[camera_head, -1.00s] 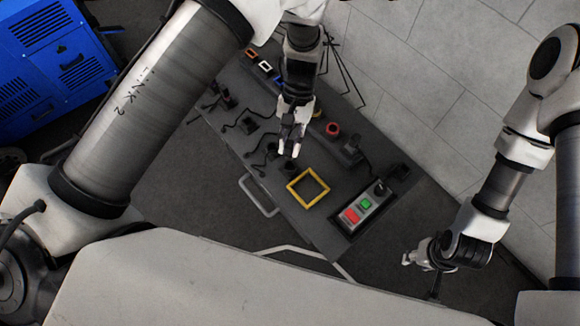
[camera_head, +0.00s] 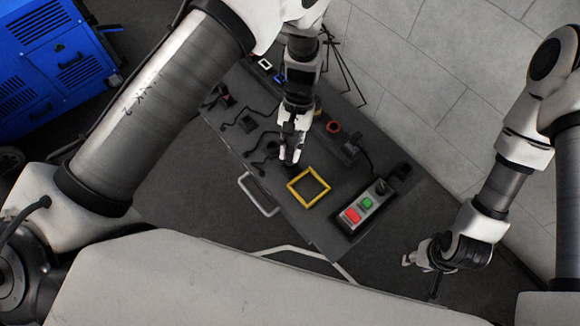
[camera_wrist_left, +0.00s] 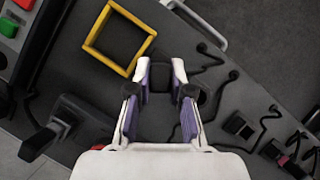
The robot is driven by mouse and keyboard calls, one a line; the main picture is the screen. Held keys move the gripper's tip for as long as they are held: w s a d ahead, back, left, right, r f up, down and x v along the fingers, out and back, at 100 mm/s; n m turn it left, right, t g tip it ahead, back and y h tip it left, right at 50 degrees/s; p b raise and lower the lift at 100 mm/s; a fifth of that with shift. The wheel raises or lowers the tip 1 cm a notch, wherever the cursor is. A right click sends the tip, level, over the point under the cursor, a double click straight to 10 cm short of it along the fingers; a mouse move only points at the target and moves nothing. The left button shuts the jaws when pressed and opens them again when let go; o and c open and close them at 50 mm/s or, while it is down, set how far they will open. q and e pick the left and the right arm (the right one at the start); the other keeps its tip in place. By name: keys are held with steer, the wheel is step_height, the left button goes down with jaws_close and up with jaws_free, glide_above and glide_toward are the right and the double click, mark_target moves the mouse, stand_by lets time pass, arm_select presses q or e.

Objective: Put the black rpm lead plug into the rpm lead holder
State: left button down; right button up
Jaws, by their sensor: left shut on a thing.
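My left gripper (camera_head: 292,160) is low over the middle of the dark bench, just left of a yellow square frame (camera_head: 308,187). In the left wrist view, the purple-padded fingers (camera_wrist_left: 162,72) stand on either side of a small black block, which I take to be the black rpm lead plug (camera_wrist_left: 160,76). The gripper is shut on it. The plug's lower end and its contact with the bench are hidden. I cannot tell which dark part is the rpm lead holder. My right gripper (camera_head: 410,258) is off the bench at the lower right; its fingers are too small to judge.
A control box (camera_head: 362,208) with red and green buttons sits right of the yellow frame. Black leads (camera_head: 246,124) lie to the left. A red round part (camera_head: 333,127) and a black lever device (camera_head: 351,150) stand behind. A grey handle (camera_head: 260,195) sticks out at the front edge.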

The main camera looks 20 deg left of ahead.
arm_select(q)
steer(key=shift+f, duration=0.15)
stand_by(0.5)
steer(key=shift+f+b, duration=0.55)
steer(key=shift+f, duration=0.75)
steer(key=c, duration=1)
jaws_free()
steer(key=v, duration=0.7)
steer(key=shift+w+r, duration=0.1)
steer(key=shift+r, duration=0.15)
